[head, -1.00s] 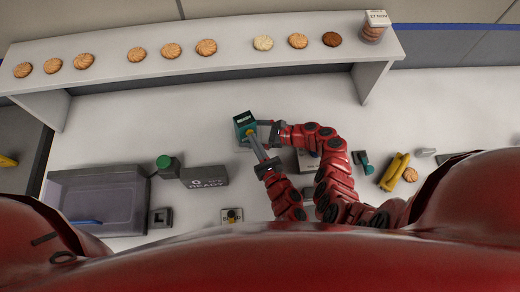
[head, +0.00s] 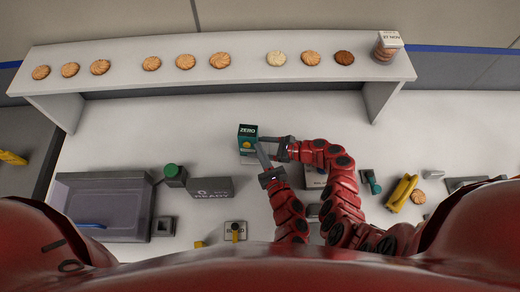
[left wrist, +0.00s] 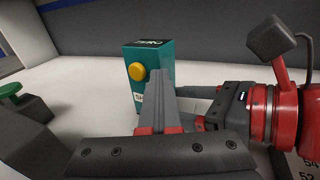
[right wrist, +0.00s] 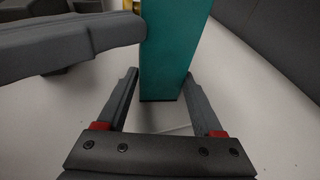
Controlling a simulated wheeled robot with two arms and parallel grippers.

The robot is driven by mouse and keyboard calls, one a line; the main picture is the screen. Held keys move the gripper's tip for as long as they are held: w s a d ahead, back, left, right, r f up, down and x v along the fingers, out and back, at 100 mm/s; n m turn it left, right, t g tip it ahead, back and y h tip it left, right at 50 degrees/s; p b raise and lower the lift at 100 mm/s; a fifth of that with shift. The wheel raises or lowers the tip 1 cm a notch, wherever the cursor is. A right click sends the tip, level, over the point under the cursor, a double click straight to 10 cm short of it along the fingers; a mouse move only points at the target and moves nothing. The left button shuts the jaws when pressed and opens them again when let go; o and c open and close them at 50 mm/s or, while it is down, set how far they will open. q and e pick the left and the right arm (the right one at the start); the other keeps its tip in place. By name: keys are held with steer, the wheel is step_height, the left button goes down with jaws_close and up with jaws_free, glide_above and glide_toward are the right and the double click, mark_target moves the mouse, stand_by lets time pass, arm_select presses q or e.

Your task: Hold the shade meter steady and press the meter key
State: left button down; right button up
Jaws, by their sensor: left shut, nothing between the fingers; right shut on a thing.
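The shade meter (head: 247,147) is a teal upright box on the counter, its dark top display reading ZERO. Its round yellow key (left wrist: 137,71) faces my left gripper in the left wrist view. My left gripper (left wrist: 158,78) is shut and empty, its fingertips in front of the meter, just right of the key in that view. I see no clear contact with the key. My right gripper (right wrist: 165,88) is shut on the meter, which stands between its fingers; it comes from the right in the head view (head: 268,149). The left gripper's fingers cross the right wrist view.
A shelf (head: 130,82) with several biscuits and a labelled jar (head: 385,50) runs behind.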

steer(key=shift+c, duration=0.5)
arm_select(q)
steer(key=v, duration=1.3)
steer(key=shift+s, duration=0.3)
steer(key=shift+d+r, duration=0.1)
steer(key=shift+d, duration=0.05)
arm_select(e)
steer(key=o, duration=1.1)
steer(key=shift+c, duration=0.2)
steer(key=v, duration=1.2)
